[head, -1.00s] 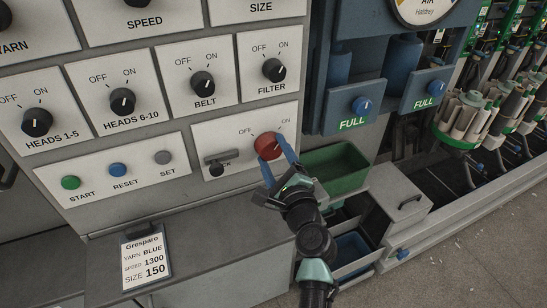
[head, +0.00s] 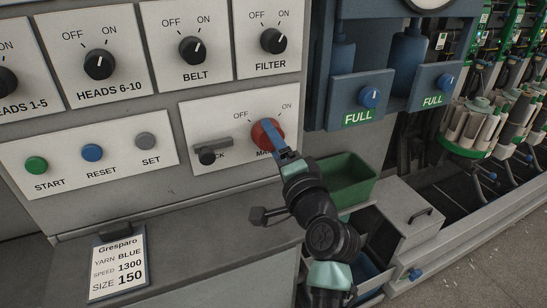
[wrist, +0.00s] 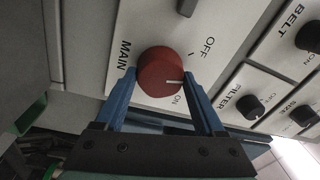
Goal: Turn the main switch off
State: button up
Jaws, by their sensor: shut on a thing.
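The main switch is a red round knob (head: 266,134) on a white panel plate, between the words OFF and ON. In the wrist view the red knob (wrist: 158,70) has a white mark lying near the word ON. My gripper (wrist: 160,82) has one blue finger on each side of the knob and is shut on it. In the head view my gripper (head: 274,142) reaches the knob from the lower right, and its fingers and wrist hide part of the MAIN label. A dark lever (head: 208,155) beside the knob covers part of another label.
Black knobs for BELT (head: 192,50) and FILTER (head: 273,41) sit above. START, RESET and SET buttons (head: 92,153) are to the left. A grey ledge (head: 190,235) juts out below with a card (head: 118,268) at its front. A green bin (head: 345,180) stands right of my arm.

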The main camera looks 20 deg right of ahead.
jog(key=shift+f+n+y+b, duration=0.1)
jog(key=shift+n+y+b, duration=0.4)
jog(key=shift+n+b, duration=2.4)
jog(key=shift+n, duration=0.4)
jog(key=o, duration=1.3)
jog(key=shift+o, duration=0.2)
jog(key=s, duration=1.3)
jog(key=shift+d+f, duration=0.3)
jog(key=shift+f, duration=0.15)
